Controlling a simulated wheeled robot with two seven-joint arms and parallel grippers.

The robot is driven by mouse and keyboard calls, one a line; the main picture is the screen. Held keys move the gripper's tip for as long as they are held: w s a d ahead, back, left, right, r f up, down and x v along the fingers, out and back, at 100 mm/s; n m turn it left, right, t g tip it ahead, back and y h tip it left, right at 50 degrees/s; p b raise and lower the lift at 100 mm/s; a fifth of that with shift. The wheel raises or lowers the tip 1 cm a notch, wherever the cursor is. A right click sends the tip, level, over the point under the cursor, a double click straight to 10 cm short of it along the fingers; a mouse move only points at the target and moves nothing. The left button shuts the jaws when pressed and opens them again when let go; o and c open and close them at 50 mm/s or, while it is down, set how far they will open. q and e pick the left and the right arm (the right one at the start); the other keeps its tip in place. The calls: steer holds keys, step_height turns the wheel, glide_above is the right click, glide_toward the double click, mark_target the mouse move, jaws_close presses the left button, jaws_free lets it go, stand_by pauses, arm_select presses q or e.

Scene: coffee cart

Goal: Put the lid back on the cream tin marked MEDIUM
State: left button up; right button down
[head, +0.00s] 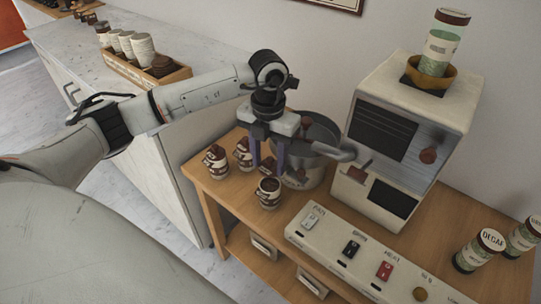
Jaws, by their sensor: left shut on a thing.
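Small cream tins with brown bands and brown tops stand on the wooden cart top: one at the left (215,165), one behind it (241,148), and one nearest the front (268,196). Their markings are too small to read, so I cannot tell which is MEDIUM. My left gripper (269,164) reaches down just above and behind the front tin, its two fingers pointing down. It is shut on a small brown thing that looks like a lid, mostly hidden between the fingers. I cannot tell whether it touches the front tin. My right gripper is not in view.
A round grey metal vessel (322,128) stands close behind the gripper. The coffee machine (432,85) is to its right, and a switch panel (335,240) lies in front. Canisters, one marked DECAF (478,252), stand far right. A crate with cups (118,65) is on the white counter.

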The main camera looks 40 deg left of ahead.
arm_select(q)
step_height(320, 180, down, 4)
steer(key=b, duration=0.2)
steer(key=shift+w+f+b, duration=0.1)
steer(key=shift+b, duration=0.25)
steer(key=shift+f+b, duration=0.5)
steer(key=shift+f, duration=0.3)
stand_by(0.4)
steer(key=shift+f, duration=0.15)
stand_by(0.7)
steer(key=o, duration=1.6)
